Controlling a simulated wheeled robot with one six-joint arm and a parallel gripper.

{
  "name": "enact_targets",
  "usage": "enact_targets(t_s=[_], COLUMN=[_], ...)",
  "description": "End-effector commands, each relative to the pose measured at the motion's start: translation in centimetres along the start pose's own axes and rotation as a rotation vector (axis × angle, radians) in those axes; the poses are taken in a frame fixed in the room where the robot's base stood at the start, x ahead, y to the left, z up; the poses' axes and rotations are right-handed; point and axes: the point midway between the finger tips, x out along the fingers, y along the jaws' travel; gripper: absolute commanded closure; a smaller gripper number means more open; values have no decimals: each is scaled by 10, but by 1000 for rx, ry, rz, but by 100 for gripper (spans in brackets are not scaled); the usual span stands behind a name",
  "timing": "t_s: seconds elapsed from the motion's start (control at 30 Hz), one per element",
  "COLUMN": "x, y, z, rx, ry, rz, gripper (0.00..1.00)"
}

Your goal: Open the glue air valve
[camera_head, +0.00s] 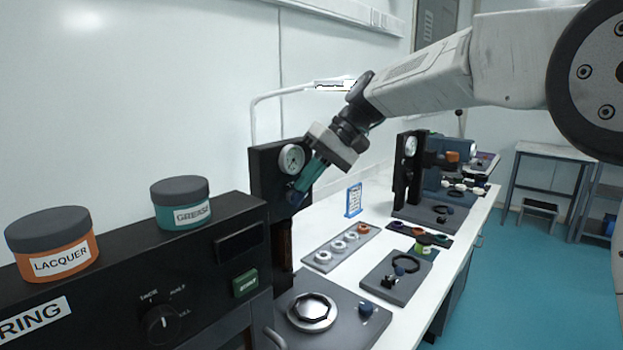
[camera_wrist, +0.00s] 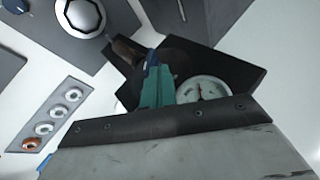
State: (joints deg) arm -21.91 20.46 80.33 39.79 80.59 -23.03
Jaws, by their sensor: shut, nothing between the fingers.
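My gripper (camera_head: 299,193) reaches down from the right, with its teal fingers shut and empty. Its tips are at the front of a black upright panel (camera_head: 266,163) that carries a white round gauge (camera_head: 292,159). A dark blue part (camera_head: 294,198) shows right at the fingertips; I cannot tell whether it is the valve handle or whether the fingers touch it. In the wrist view the gripper (camera_wrist: 153,60) points at the black panel (camera_wrist: 232,70), beside the gauge (camera_wrist: 203,90). The fingers hide whatever lies directly behind them, and no glue air valve label is readable.
Below the panel, a grey plate holds a silver octagonal cap (camera_head: 312,311) and a blue knob (camera_head: 366,308). A tray of rings (camera_head: 341,247) and a blue stand (camera_head: 354,202) are to the right. A lacquer jar (camera_head: 52,243) and grease jar (camera_head: 181,203) stand at left.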

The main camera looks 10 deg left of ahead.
Motion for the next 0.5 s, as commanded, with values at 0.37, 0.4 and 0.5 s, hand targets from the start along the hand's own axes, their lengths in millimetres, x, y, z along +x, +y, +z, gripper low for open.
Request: enact_targets(t_s=[0.37, 0.4, 0.5], x=[-1, -1, -2], y=[12, 12, 12], z=[-3, -3, -3], rx=[93, 92, 92], ry=[-49, -48, -48], rz=[-222, -220, -219], gripper=[100, 100, 100])
